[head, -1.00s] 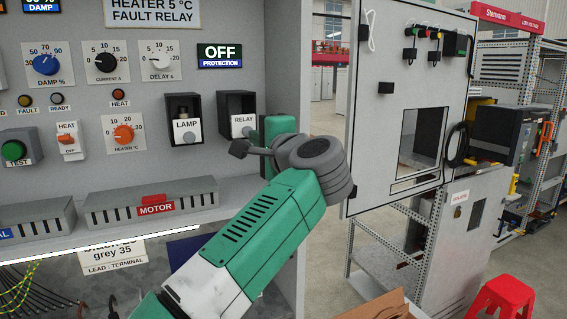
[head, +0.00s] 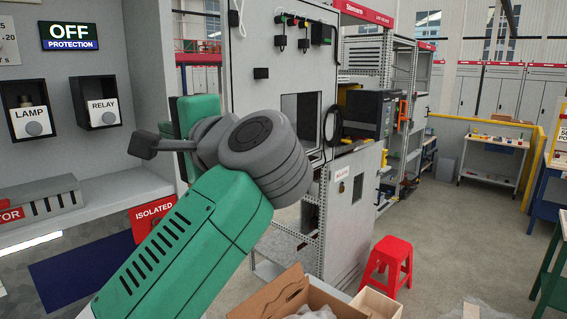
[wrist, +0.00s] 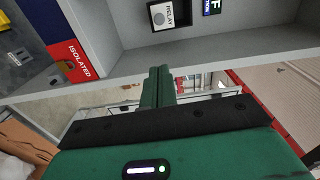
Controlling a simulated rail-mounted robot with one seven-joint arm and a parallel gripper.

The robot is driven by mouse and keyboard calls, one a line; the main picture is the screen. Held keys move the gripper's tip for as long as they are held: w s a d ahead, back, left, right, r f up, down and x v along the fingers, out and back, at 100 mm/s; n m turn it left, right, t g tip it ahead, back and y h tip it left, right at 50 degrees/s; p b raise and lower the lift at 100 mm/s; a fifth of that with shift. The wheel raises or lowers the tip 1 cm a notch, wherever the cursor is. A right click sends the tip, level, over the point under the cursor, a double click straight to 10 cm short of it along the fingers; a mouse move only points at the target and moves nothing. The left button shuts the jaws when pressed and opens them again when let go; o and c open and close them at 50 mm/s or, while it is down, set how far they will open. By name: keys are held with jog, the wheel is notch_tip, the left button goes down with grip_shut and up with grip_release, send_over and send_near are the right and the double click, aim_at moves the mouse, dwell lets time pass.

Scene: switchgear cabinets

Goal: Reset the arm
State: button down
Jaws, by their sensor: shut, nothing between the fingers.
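My green and grey arm is raised and bent in the middle of the head view, in front of the right side of the cabinet (head: 150,188). My gripper shows in the wrist view (wrist: 157,72), with its two green fingers together and nothing between them. In the head view the arm mostly hides the gripper. In the wrist view the fingers point toward the cabinet's lower edge, below the RELAY socket (wrist: 170,14).
The LAMP (head: 30,122) and RELAY (head: 103,113) sockets and a red ISOLATED sign (head: 154,218) are on the left. An open cardboard box (head: 285,295) and a red stool (head: 390,262) stand at lower right. Open floor lies beyond the stool.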

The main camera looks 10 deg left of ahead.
jog(key=s+d+r+m+t+h+p, duration=0.15)
jog(key=d+t+h+p, duration=0.6)
jog(key=d, duration=1.45)
jog(key=s+r+n+t+h+p, duration=0.2)
jog(key=s+n+t+h, duration=0.5)
jog(key=s, duration=1.4)
jog(key=shift+d+r+n+p, duration=0.4)
jog(key=shift+r+n, duration=0.15)
jog(key=shift+r, duration=0.25)
